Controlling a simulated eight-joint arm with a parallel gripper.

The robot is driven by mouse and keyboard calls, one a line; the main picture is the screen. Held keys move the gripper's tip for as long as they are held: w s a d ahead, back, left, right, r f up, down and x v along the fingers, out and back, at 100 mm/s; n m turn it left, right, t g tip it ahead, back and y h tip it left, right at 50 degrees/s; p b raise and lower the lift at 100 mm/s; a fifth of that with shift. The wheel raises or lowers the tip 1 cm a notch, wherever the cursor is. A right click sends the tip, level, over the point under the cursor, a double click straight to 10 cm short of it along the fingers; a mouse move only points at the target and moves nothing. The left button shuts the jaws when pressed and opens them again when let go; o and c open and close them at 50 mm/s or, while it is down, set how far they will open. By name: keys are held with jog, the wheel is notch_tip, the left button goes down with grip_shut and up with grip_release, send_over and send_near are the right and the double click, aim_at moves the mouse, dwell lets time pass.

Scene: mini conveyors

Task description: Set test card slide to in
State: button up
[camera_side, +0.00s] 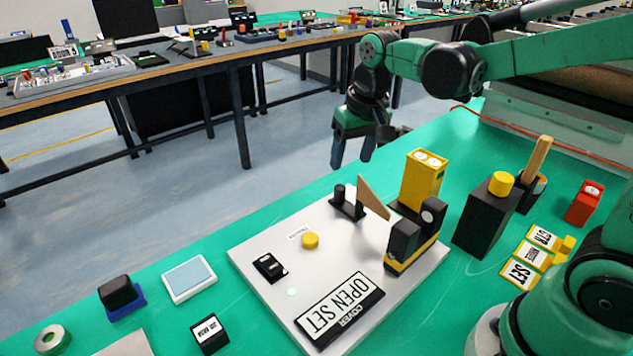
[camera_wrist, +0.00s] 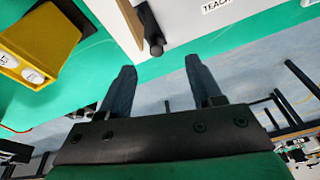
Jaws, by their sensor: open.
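A white board (camera_side: 262,250) lies on the green table. At its far edge stands a black slide-like part with an upright knob (camera_side: 340,193), with a tan slanted card (camera_side: 373,198) beside it; I take this for the test card slide. The knob also shows in the wrist view (camera_wrist: 153,35) at the board's edge. A black and yellow fork-shaped sensor (camera_side: 398,268) stands right of the card. My gripper (camera_side: 351,163) is open and empty, behind and above the knob, apart from it. Its fingers (camera_wrist: 158,66) point toward the board edge in the wrist view.
A yellow box with two white lenses (camera_side: 424,180) stands close to the card, also in the wrist view (camera_wrist: 38,48). A black block with yellow top (camera_side: 485,215) is farther right. An OPEN SET cover sign (camera_side: 338,308) lies at the front. The table's far edge is near my gripper.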

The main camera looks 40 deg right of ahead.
aim_at(341, 187)
jog(key=w+f+g, duration=0.1)
jog(key=w+d+f+m+g, duration=0.1)
jog(key=w+f, duration=0.1)
jog(key=shift+f, duration=0.1)
jog(key=shift+w+d+f+m, duration=0.2)
jog(key=shift+w+f+m, duration=0.1)
jog(key=shift+f, duration=2.95)
grip_shut()
